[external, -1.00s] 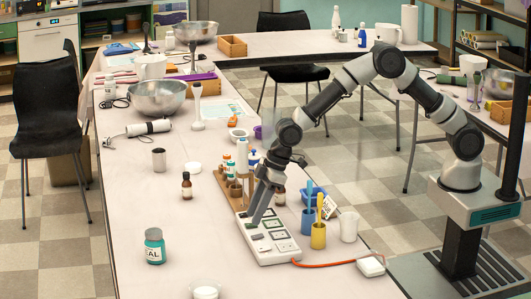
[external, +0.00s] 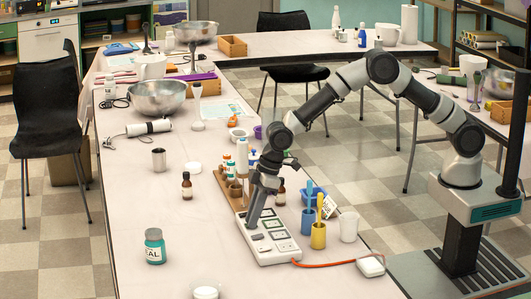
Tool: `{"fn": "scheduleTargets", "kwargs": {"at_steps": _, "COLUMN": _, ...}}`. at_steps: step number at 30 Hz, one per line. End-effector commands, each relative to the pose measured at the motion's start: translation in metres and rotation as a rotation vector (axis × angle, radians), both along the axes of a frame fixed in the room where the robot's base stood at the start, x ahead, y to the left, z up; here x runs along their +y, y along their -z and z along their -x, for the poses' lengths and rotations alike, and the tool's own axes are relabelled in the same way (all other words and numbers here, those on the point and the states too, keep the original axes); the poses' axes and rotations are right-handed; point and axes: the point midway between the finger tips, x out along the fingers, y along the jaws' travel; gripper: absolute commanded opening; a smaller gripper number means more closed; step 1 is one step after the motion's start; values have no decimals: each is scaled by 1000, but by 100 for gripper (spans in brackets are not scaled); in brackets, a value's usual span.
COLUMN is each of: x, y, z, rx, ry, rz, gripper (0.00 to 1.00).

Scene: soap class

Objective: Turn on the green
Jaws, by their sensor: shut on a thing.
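A white panel (external: 283,251) with several square switches lies near the right edge of the long table, with an orange cable at its near end. Several of its switches (external: 279,235) have greenish or grey faces, too small to read. My gripper (external: 251,223) points down at the panel's left side, with its tip at the surface there. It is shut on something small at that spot. The fingers hide what it holds, and I cannot tell whether it is a green switch. I cannot tell whether any switch is on.
Blue (external: 307,221) and yellow (external: 318,235) cups with tools and a white cup (external: 348,227) stand right of the panel. A wooden rack (external: 229,187) with bottles is behind it, and a brown bottle (external: 187,186) stands left. A green-labelled jar (external: 155,246) stands front left.

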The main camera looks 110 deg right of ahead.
Motion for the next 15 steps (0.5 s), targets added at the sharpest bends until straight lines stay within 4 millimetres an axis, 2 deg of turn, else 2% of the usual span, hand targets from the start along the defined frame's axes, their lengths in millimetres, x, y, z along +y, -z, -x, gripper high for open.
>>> {"fn": "scheduleTargets", "kwargs": {"at_steps": 1, "x": 1, "y": -7, "z": -3, "rx": 35, "ry": -1, "rz": 0, "gripper": 0}}
{"fn": "scheduleTargets", "kwargs": {"at_steps": 6, "x": 0, "y": -4, "z": -6, "rx": 135, "ry": 1, "rz": 0, "gripper": 0}}
{"fn": "scheduleTargets", "kwargs": {"at_steps": 15, "x": 1, "y": -1, "z": -6, "rx": 184, "ry": 0, "rz": 1, "gripper": 0}}
